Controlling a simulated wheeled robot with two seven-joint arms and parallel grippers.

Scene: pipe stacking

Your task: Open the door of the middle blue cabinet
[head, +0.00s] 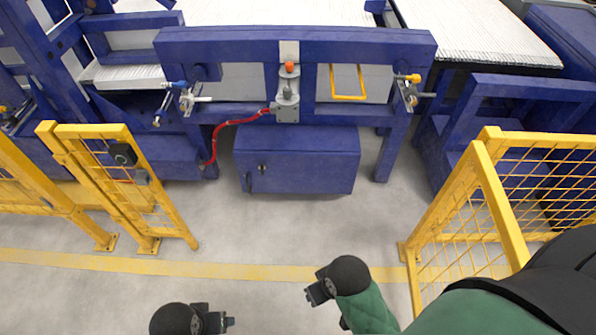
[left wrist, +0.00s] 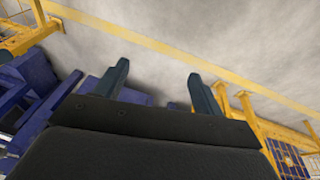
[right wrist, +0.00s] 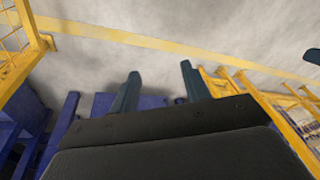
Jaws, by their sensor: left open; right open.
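The middle blue cabinet (head: 299,160) stands on the floor under the blue machine frame in the head view. Its door appears shut, with small dark fittings (head: 248,182) near the left of its front. My left gripper (head: 230,321) is at the bottom of the head view, apart from the cabinet; its two fingers are spread and empty in the left wrist view (left wrist: 160,85). My right gripper (head: 312,297) is a little further right, also apart from the cabinet; its fingers are spread and empty in the right wrist view (right wrist: 160,88).
Yellow mesh fences stand at left (head: 125,185) and right (head: 480,200), leaving a gap between them. A yellow floor line (head: 270,271) crosses the gap. A red hose (head: 235,122) hangs left of the cabinet. The grey floor before the cabinet is clear.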

